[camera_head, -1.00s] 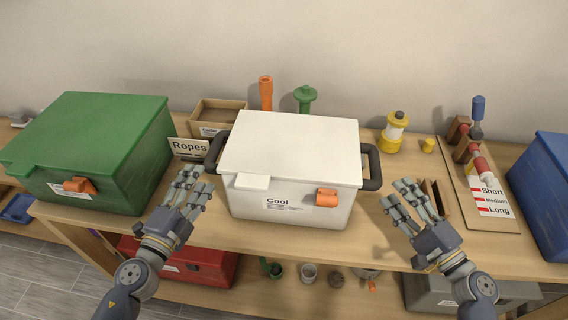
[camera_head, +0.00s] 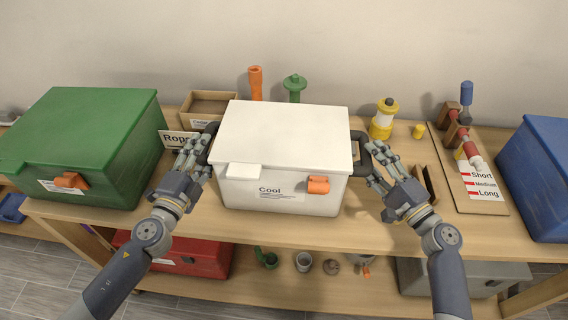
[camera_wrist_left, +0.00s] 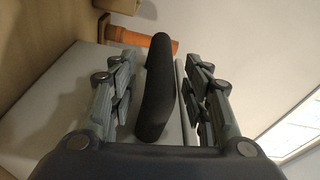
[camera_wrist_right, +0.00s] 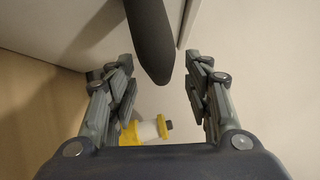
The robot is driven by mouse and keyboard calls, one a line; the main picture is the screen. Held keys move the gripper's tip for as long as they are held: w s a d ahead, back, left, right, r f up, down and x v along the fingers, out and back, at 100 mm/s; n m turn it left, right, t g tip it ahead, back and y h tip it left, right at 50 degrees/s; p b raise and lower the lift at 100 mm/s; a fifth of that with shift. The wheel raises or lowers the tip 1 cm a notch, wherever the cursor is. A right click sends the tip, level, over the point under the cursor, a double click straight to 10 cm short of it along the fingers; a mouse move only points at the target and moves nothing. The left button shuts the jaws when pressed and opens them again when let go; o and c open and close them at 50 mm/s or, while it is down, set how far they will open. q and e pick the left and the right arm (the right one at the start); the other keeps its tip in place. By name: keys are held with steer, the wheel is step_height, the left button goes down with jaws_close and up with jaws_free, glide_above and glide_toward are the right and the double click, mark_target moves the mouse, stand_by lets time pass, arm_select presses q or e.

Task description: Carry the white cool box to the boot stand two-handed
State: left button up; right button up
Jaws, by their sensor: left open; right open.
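The white cool box (camera_head: 284,135) with a "Cool" label and an orange latch stands on the wooden bench top, lid shut, with a black handle on each side. My left gripper (camera_head: 198,150) is open at the left handle (camera_head: 209,138). In the left wrist view that handle (camera_wrist_left: 157,90) lies between the open fingers (camera_wrist_left: 158,85). My right gripper (camera_head: 376,160) is open at the right handle (camera_head: 360,147). In the right wrist view the handle (camera_wrist_right: 151,40) reaches between the fingertips (camera_wrist_right: 155,75) from above. The boot stand is not identifiable in view.
A green box (camera_head: 82,140) stands close on the left, a blue box (camera_head: 545,175) at the far right. Behind are a cardboard tray (camera_head: 207,103), an orange bottle (camera_head: 255,84), a green object (camera_head: 295,86) and a yellow lantern (camera_head: 383,119). A lower shelf holds a red box (camera_head: 205,258).

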mark_target(364, 150)
arm_select(q)
steer(key=shift+x, duration=1.7)
arm_select(e)
steer(key=shift+x, duration=1.7)
arm_select(q)
jaws_close()
arm_select(e)
jaws_close()
arm_select(q)
steer(key=shift+r, duration=0.45)
arm_select(e)
steer(key=shift+r, duration=0.45)
arm_select(q)
steer(key=shift+w+f, duration=0.1)
steer(key=shift+w, duration=0.1)
arm_select(e)
steer(key=shift+w, duration=0.15)
